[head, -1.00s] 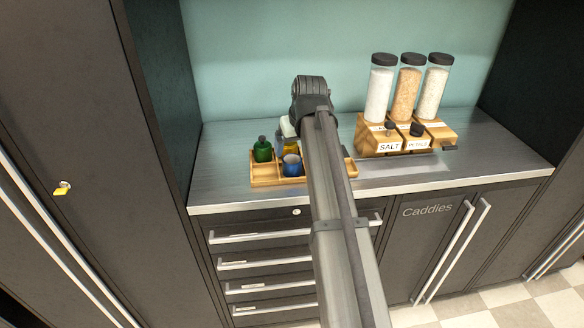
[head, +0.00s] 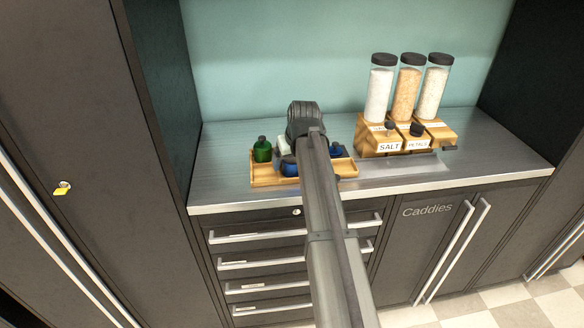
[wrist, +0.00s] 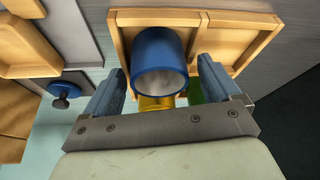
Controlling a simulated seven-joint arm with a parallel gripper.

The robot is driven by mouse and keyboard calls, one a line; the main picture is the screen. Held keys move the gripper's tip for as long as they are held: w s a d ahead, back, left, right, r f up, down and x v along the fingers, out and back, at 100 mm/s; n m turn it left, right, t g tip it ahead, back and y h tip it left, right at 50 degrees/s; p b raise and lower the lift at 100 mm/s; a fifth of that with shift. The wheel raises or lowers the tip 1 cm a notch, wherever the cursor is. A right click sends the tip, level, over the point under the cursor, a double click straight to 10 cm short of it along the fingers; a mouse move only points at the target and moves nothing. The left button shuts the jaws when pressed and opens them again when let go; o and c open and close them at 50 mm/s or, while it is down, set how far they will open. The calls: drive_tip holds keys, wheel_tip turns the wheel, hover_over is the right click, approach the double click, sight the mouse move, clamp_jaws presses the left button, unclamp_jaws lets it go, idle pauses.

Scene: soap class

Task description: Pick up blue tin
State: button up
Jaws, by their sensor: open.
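The blue tin (wrist: 160,55) is a short blue cylinder with a pale grey round face. In the wrist view it sits between the two fingers of my gripper (wrist: 161,68), with a visible gap at each side. The fingers are apart and do not appear to press on it. In the head view my arm partly hides the tin (head: 288,168), which stands in the wooden tray (head: 265,182). My gripper is mostly hidden behind the arm there.
A green bottle (head: 262,150) stands in the tray's left part. A blue bottle with a dark top (wrist: 65,90) is to one side. A yellow item (wrist: 155,103) lies close by the tin. Jars (head: 408,90) on wooden blocks stand right.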

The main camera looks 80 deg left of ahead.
drive_tip(key=c, duration=1.3)
drive_tip(key=shift+o, duration=0.2)
